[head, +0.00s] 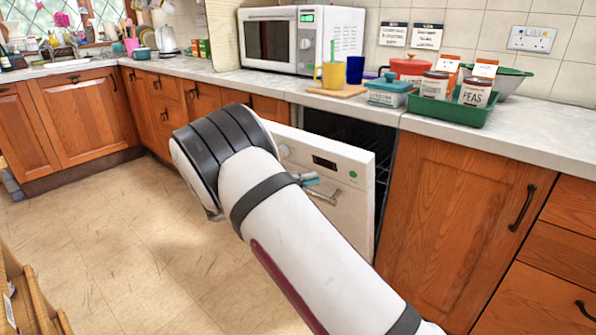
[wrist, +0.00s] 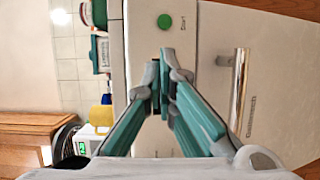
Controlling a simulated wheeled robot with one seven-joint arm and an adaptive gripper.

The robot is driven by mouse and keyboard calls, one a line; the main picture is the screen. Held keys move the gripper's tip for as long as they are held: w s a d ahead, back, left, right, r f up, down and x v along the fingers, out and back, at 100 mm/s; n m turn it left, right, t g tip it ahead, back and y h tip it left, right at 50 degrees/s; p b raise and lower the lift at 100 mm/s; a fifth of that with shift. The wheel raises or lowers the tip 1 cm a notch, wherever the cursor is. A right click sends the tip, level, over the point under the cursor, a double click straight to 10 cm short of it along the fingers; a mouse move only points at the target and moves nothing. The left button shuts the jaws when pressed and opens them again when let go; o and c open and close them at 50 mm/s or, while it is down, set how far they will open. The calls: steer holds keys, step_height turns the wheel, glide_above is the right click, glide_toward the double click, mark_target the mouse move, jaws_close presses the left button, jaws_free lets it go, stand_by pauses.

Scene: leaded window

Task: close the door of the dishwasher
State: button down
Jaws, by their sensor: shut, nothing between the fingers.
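The white dishwasher door (head: 345,210) stands partly open, its top edge tilted out from under the counter. The dark inside of the dishwasher (head: 345,128) shows in the gap behind it. The door's front has a metal handle (head: 323,196), which also shows in the wrist view (wrist: 239,90), beside a green start button (wrist: 164,21). My gripper (wrist: 163,75) is shut and empty, its teal fingers in front of the door's control panel, left of the handle. In the head view a teal bit of the gripper (head: 308,179) shows by the door front; my arm hides the rest. Contact with the door cannot be told.
A wooden cabinet (head: 460,195) stands right of the dishwasher. The floor (head: 130,220) at left is open.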

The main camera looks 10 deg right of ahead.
mark_target(305, 164)
steer(key=w+a+f+n+t, duration=0.5)
steer(key=w+a+f+t, duration=0.1)
steer(key=a+f+t, duration=0.3)
steer(key=shift+g, duration=0.4)
steer(key=b+x, duration=0.3)
steer(key=x, duration=1)
steer(key=shift+w+a, duration=0.1)
steer(key=shift+w, duration=0.1)
